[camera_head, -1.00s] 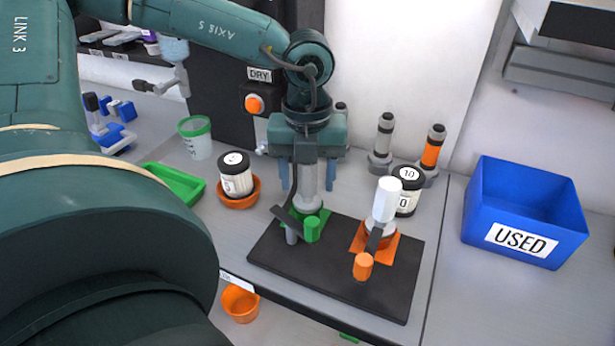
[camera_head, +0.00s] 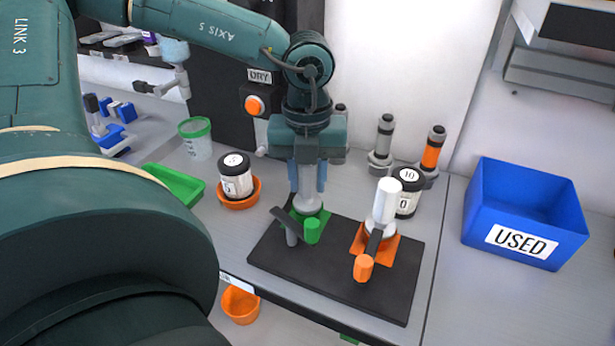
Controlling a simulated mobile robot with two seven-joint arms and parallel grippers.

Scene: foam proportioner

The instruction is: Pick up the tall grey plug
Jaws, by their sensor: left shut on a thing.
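The tall grey plug (camera_head: 308,199) stands upright in the green-based fitting (camera_head: 325,216) on the left part of the black board. My left gripper (camera_head: 308,182) comes down over the plug from above. Its blue-tipped fingers are shut on the plug's upper part, which they mostly hide. The plug's lower part still sits in the green fitting. My right gripper is not in view.
The black board (camera_head: 330,278) also bears an orange fitting (camera_head: 363,268) with a white-topped piece (camera_head: 387,200). A labelled jar (camera_head: 236,180) stands in an orange bowl (camera_head: 240,200). Grey and orange-banded posts (camera_head: 432,150) stand behind. A blue USED bin (camera_head: 480,215) is at right.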

